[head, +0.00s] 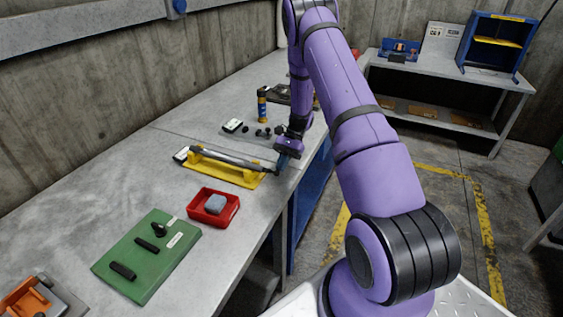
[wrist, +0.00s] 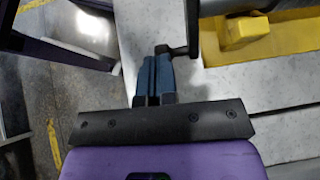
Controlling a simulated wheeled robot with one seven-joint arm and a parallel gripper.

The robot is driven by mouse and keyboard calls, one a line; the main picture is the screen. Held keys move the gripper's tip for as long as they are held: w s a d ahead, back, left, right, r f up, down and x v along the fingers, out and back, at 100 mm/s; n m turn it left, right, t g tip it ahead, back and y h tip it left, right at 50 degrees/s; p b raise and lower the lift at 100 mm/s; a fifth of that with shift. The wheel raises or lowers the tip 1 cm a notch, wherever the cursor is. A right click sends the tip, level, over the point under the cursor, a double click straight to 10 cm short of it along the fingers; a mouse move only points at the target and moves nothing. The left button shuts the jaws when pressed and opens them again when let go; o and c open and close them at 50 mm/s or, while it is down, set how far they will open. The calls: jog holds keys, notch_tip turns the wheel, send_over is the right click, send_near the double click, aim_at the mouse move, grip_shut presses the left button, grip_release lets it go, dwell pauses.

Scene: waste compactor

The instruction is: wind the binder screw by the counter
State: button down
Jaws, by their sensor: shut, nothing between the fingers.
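The base also shows in the wrist view (wrist: 238,35). A black crank (wrist: 192,28) stands at the rod's end, with a short grip (wrist: 177,51) pointing left in the wrist view. My gripper (head: 282,163) is at the rod's right end in the head view. Its blue fingers (wrist: 154,62) are shut and empty, with the tips right by the crank grip. I cannot tell whether they touch it.
The grey counter (head: 105,160) carries a red tray (head: 232,214) with a grey block, a green mat (head: 131,275) with dark parts, and an orange item (head: 27,297). The counter's front edge is close to my gripper.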

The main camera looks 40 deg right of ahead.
jog(key=shift+s+a+f+g+y, duration=0.15)
jog(key=shift+f+g+y, duration=0.6)
jog(key=shift+y, duration=0.45)
jog(key=shift+a+f, duration=0.1)
jog(key=shift+f, duration=0.05)
jog(key=shift+f, duration=0.1)
